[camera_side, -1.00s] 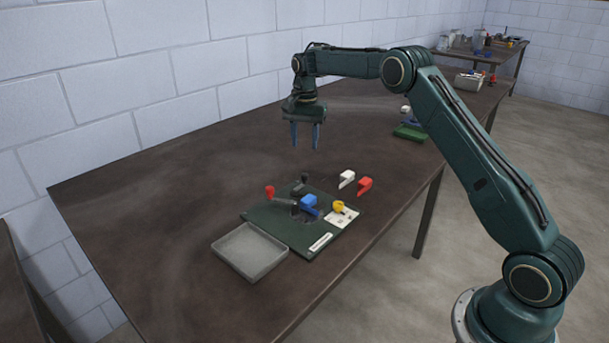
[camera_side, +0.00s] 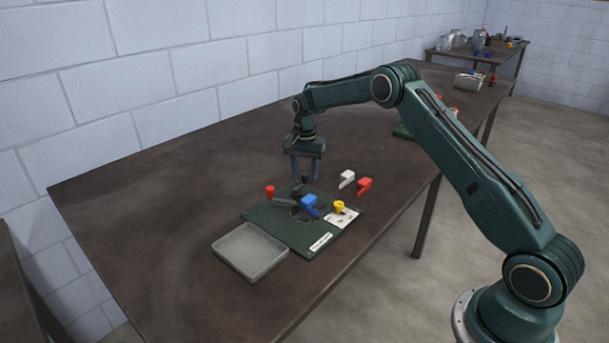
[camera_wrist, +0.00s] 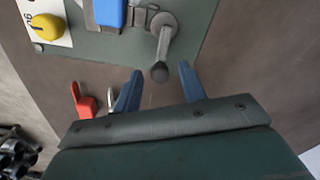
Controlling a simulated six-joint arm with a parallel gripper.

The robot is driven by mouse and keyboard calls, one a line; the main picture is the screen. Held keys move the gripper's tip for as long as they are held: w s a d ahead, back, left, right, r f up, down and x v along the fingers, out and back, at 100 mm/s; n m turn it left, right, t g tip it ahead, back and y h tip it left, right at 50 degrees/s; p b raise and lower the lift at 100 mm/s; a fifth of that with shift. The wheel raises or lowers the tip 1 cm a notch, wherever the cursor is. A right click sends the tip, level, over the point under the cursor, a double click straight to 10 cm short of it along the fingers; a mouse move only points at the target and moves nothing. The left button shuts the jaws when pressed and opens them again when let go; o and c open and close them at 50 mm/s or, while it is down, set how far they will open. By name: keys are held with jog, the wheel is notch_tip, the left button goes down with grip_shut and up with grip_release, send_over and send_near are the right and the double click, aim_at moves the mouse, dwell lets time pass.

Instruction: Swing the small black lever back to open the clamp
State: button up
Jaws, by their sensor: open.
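The small black lever (camera_side: 298,187) stands at the back of the dark green board (camera_side: 274,233), partly hidden by my fingers in the side view. In the wrist view the lever (camera_wrist: 163,48) is a grey arm on a round pivot, with a dark knob at its near end. My gripper (camera_side: 304,178) is open, pointing down, low over the back edge of the board. In the wrist view its two blue fingertips (camera_wrist: 160,73) lie on either side of the lever's knob, with a gap on both sides. The clamp's mechanism is only partly visible.
A grey tray (camera_side: 262,272) is at front left. The table's left side is clear.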

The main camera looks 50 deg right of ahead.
grip_shut()
jog(key=shift+w+n, duration=0.2)
jog(key=shift+n, duration=0.2)
jog(key=n, duration=0.1)
jog(key=w+n, duration=0.1)
jog(key=n, duration=0.1)
jog(key=shift+w+a, duration=0.2)
jog(key=n, duration=0.2)
jog(key=w+n, duration=0.1)
jog(key=shift+w+a+n, duration=0.2)
jog(key=shift+a+n, duration=0.2)
jog(key=n, duration=0.1)
jog(key=w+a+n, duration=0.1)
jog(key=n, duration=0.1)
jog(key=a+n, duration=0.1)
jog(key=n, duration=0.1)
jog(key=shift+w, duration=0.2)
jog(key=n, duration=0.1)
jog(key=a+n, duration=0.1)
jog(key=n, duration=0.1)
jog(key=a+n, duration=0.1)
jog(key=n, duration=0.1)
jog(key=shift+w, duration=0.2)
